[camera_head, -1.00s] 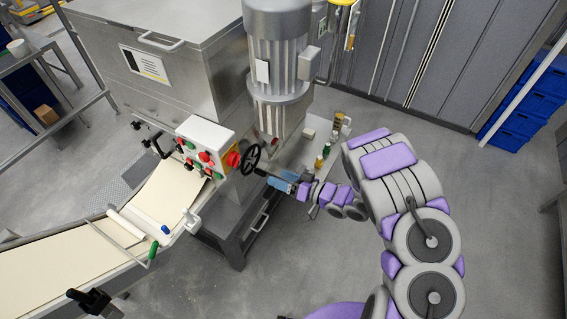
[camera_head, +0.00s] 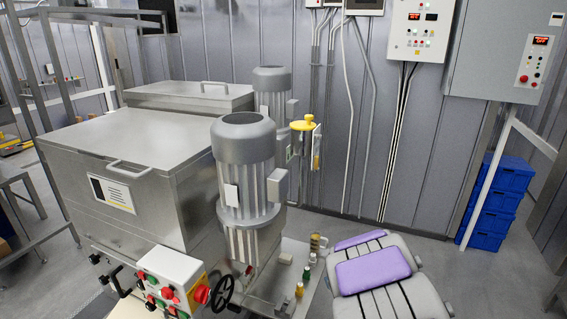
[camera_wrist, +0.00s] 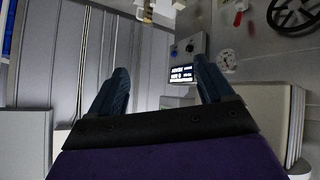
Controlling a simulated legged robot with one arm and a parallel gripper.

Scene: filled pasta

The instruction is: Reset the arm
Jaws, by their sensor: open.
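My gripper (camera_wrist: 160,88) shows in the wrist view with its two blue fingers spread wide apart. Nothing is between them. Beyond the fingertips is a grey panel with a small lit display (camera_wrist: 182,73) and a round gauge (camera_wrist: 228,60). A dark handwheel (camera_wrist: 292,14) shows at the top right of the wrist view.
The steel machine with a grey motor (camera_head: 246,165) stands left of my arm. Its control box (camera_head: 168,281) and handwheel (camera_head: 222,293) are at the bottom. Small bottles (camera_head: 306,274) stand beside it. Blue crates (camera_head: 492,203) are stacked at right, with open floor before them.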

